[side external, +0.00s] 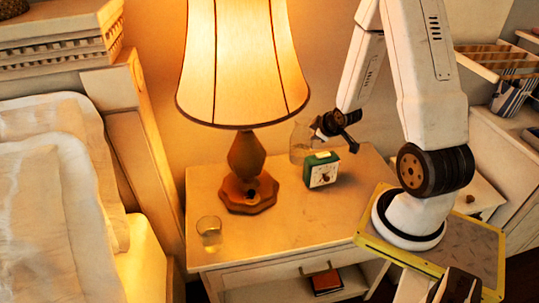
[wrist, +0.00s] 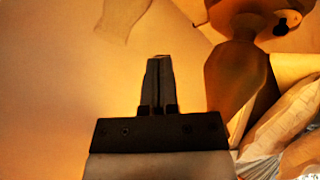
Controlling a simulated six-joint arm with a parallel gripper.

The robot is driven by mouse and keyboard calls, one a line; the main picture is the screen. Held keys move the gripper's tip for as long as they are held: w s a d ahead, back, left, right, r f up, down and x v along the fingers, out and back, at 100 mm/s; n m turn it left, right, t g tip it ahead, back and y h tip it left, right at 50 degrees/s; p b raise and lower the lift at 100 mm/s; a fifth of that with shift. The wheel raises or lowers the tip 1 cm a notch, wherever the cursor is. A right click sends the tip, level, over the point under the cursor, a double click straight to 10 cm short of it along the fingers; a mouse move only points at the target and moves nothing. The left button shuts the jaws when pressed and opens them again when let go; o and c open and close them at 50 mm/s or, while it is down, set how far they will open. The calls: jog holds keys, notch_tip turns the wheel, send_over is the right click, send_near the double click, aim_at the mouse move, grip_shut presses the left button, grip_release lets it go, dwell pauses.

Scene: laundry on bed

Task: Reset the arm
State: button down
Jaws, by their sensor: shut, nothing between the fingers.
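My gripper shows in the side external view (side external: 337,126) at the end of my white arm, above the back of the nightstand. It is just above and behind the green clock (side external: 322,171), near a clear glass vessel (side external: 299,140). Whether it touches either cannot be told. In the wrist view my gripper (wrist: 159,60) has its two fingers together, with nothing held between them.
A lamp with a lit shade (side external: 243,60) and brown base (side external: 247,192) stands left of the clock on the nightstand (side external: 285,240). A small glass (side external: 209,233) is near its front left corner. The bed (side external: 45,200) is at left. The nightstand's front middle is clear.

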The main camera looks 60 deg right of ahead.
jog(key=s+a+r+m+g+y, duration=0.1)
jog(key=a+r, duration=0.3)
jog(key=a, duration=0.8)
jog(key=s+a+r+m+g+y, duration=0.1)
jog(key=a+r+g+y, duration=0.2)
jog(key=a, duration=1)
jog(key=shift+v, duration=1.15)
jog(key=shift+a, duration=0.15)
